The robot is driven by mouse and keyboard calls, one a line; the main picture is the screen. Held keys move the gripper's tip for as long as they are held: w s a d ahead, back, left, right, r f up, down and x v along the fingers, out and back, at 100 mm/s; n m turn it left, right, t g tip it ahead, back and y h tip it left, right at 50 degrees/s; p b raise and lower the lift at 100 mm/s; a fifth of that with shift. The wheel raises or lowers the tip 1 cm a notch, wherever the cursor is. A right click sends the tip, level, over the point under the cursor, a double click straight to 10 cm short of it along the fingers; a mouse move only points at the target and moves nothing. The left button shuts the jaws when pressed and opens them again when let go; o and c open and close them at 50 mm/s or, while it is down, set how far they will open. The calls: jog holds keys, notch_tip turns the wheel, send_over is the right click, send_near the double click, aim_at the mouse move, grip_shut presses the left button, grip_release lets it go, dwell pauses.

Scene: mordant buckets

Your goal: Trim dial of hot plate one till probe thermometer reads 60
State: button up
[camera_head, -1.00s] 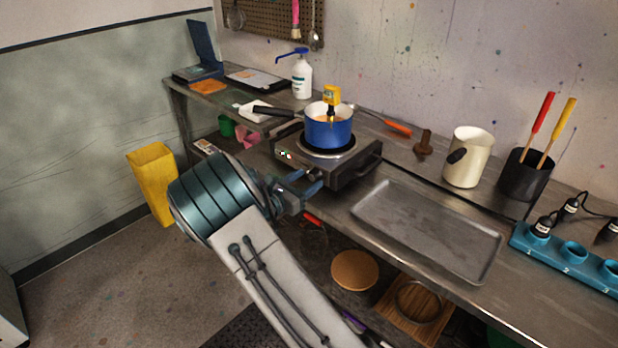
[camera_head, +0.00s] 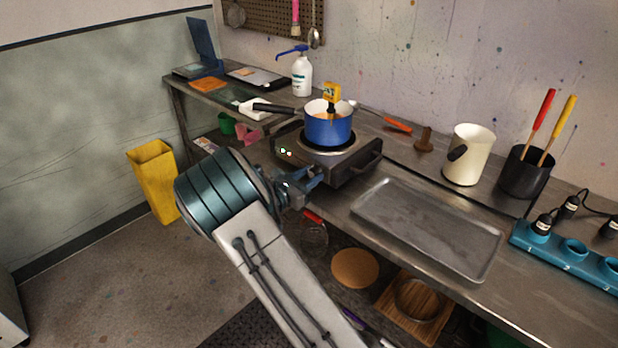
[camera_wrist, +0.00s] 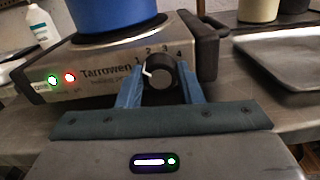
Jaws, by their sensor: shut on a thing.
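The hot plate (camera_head: 335,171) stands on the bench with a blue pot (camera_head: 328,130) on its round plate. In the wrist view the hot plate's front (camera_wrist: 98,69) shows "Tarrowen", numbers 1 to 4, and a green and a red light lit. The black dial (camera_wrist: 160,71) sits between the blue fingers of my gripper (camera_wrist: 161,82), which is shut on it. The dial's white mark points to the upper left, near the 1. In the head view my gripper (camera_head: 312,180) reaches the hot plate's front.
A grey metal tray (camera_head: 427,227) lies to the right of the hot plate. A cream jug (camera_head: 468,156) and a black holder (camera_head: 525,173) stand behind it. The pot's dark handle (camera_head: 273,108) points left, and a white bottle (camera_head: 301,76) stands behind.

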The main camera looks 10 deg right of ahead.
jog(key=m+b, duration=0.4)
jog(key=b, duration=0.1)
jog(key=shift+f, duration=0.3)
jog(key=m+b, duration=0.2)
jog(key=b, duration=0.1)
jog(key=shift+r, duration=0.15)
jog(key=shift+r+m+b, duration=0.1)
jog(key=shift+m+b, duration=0.2)
jog(key=shift+m, duration=0.1)
jog(key=o, duration=1)
jog(key=v, duration=1.4)
